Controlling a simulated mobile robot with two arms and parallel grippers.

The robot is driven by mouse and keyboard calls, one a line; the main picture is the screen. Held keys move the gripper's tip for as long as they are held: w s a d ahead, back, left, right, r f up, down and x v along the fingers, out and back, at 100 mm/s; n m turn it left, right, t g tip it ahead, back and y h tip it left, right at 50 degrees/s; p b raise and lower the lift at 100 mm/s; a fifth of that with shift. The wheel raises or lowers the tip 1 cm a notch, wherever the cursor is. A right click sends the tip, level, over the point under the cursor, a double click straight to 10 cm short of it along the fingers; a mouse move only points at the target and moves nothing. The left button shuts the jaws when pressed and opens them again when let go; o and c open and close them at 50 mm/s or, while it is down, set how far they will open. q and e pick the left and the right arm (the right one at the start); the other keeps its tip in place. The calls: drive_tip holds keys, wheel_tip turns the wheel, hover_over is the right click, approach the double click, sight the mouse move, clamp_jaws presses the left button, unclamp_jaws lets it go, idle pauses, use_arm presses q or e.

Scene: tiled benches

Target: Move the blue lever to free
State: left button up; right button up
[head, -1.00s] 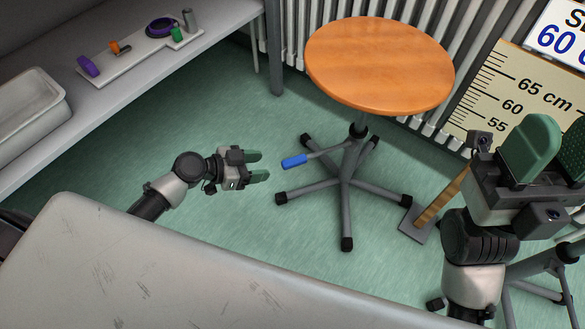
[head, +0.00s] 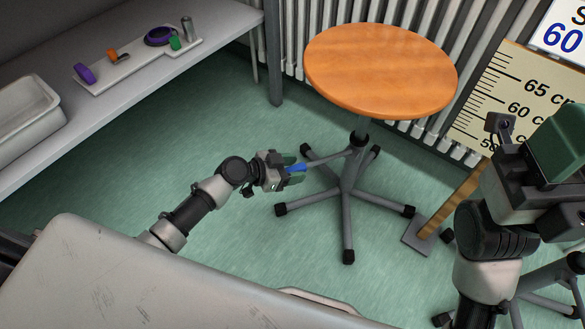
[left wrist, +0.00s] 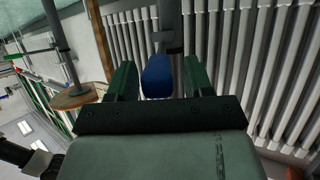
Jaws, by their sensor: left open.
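The blue lever (head: 297,168) sticks out to the left from under the round wooden stool seat (head: 380,65), on a grey rod from the stool's column. My left gripper (head: 293,171) is open, with its green fingers on either side of the lever's blue grip. In the left wrist view the blue lever (left wrist: 158,76) lies between the two fingers (left wrist: 160,80), with a gap visible on each side. My right gripper (head: 560,145) is high at the right edge; one green finger shows, and its opening cannot be made out.
The stool's dark five-spoked base (head: 347,190) stands on green floor. A radiator (head: 335,20) is behind it. A measuring board (head: 510,95) on a wooden post is at right. A bench (head: 120,100) with a tray of small parts is at left. A pale worn surface (head: 130,285) fills the front.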

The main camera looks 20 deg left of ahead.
use_arm(q)
drive_tip(key=shift+c, duration=0.3)
clamp_jaws()
